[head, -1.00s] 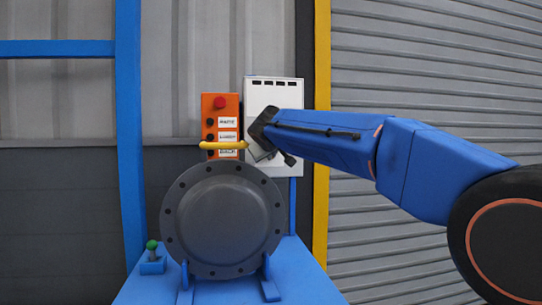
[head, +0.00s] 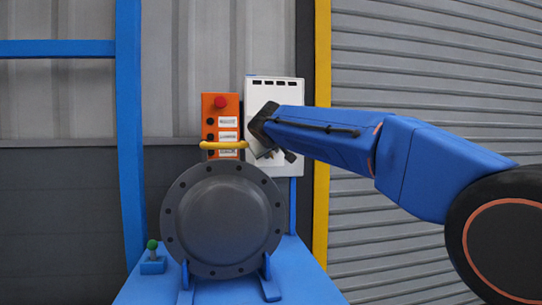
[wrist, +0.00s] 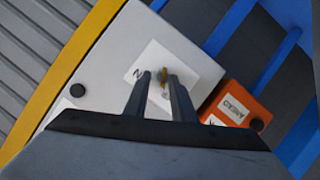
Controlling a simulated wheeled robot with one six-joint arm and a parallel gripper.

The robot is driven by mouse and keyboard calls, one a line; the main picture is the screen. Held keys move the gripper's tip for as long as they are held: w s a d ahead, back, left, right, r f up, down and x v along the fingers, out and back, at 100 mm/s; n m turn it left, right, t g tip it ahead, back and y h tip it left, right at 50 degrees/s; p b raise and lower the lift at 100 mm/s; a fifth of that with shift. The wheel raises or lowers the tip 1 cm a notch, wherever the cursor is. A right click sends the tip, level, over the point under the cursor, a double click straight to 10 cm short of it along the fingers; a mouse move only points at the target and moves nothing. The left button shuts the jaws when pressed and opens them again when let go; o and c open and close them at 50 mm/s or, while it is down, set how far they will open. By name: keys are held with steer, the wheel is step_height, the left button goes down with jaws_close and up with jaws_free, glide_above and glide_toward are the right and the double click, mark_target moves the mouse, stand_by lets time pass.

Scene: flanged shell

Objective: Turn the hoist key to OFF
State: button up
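The hoist key (wrist: 164,76) is a small brass-coloured key on a white label plate on the front of the white control box (wrist: 105,65). The box also shows in the head view (head: 285,92). My gripper (wrist: 159,76) points at the box in the wrist view. Its two dark fingers are apart, with the key in the gap between their tips. I cannot tell if either finger touches the key. A letter "N" shows left of the fingers; other lettering is hidden. In the head view my gripper hides the key.
An orange button panel (head: 209,110) with a red button stands left of the box. A yellow bar (head: 224,145) tops the grey flanged shell (head: 222,220) on a blue stand, below left of my gripper. A yellow post (head: 321,200) stands right of the box.

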step_height(320, 180, up, 9)
stand_by(0.4)
